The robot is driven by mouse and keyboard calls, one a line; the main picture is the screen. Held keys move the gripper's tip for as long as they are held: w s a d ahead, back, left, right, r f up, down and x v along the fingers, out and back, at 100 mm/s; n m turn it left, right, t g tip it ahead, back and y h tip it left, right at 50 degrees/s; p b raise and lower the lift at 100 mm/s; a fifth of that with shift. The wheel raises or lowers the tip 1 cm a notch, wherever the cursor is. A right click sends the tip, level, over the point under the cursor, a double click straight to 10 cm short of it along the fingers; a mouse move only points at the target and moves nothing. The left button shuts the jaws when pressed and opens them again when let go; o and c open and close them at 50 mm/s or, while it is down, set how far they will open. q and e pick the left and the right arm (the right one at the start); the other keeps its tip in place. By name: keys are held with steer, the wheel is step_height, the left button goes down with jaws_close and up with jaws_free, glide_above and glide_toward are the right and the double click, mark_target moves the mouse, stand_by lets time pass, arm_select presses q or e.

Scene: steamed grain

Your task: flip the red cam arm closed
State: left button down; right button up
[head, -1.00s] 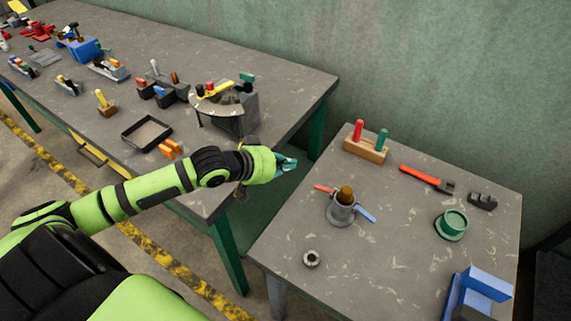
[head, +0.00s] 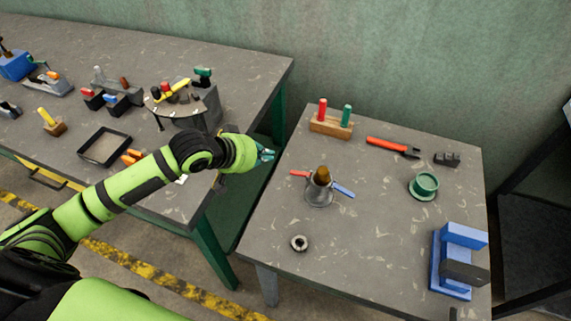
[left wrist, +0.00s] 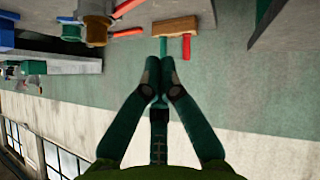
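The red cam arm (head: 299,173) sticks out to the left of a grey metal fitting (head: 319,194) on the small table. A blue arm (head: 343,190) sticks out on the other side, and a brown plug (head: 322,176) stands in the fitting's top. In the left wrist view the red cam arm (left wrist: 126,8) is at the upper edge, beside the fitting (left wrist: 95,7). My left gripper (head: 267,154) is over the gap left of the small table, apart from the red arm. Its fingertips (left wrist: 160,65) look together, with nothing visibly held. My right gripper is out of view.
On the small table are a wooden block (head: 331,126) with red and green pegs, red-handled pliers (head: 392,147), a green flanged part (head: 424,186), a blue fixture (head: 450,262) and a small ring (head: 299,243). The table's front is mostly clear. The long workbench (head: 210,50) holds several tools.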

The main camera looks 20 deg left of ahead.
mark_target(301, 175)
arm_select(q)
steer(key=w+d+f, duration=0.1)
steer(key=f, duration=0.1)
steer(key=w+d+f+p, duration=0.1)
steer(key=w+f, duration=0.1)
steer(key=f, duration=0.1)
steer(key=w+d+f+p, duration=0.1)
steer(key=d+f, duration=0.1)
steer(key=f, duration=0.1)
steer(key=shift+w+f, duration=0.1)
steer(key=shift+w, duration=0.1)
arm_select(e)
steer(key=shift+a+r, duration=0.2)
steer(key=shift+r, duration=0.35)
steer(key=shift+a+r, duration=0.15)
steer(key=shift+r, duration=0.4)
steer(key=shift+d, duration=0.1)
arm_select(q)
steer(key=shift+f, duration=0.1)
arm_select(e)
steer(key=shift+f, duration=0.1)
arm_select(q)
steer(key=shift+f+b, duration=0.15)
steer(key=shift+b, duration=0.2)
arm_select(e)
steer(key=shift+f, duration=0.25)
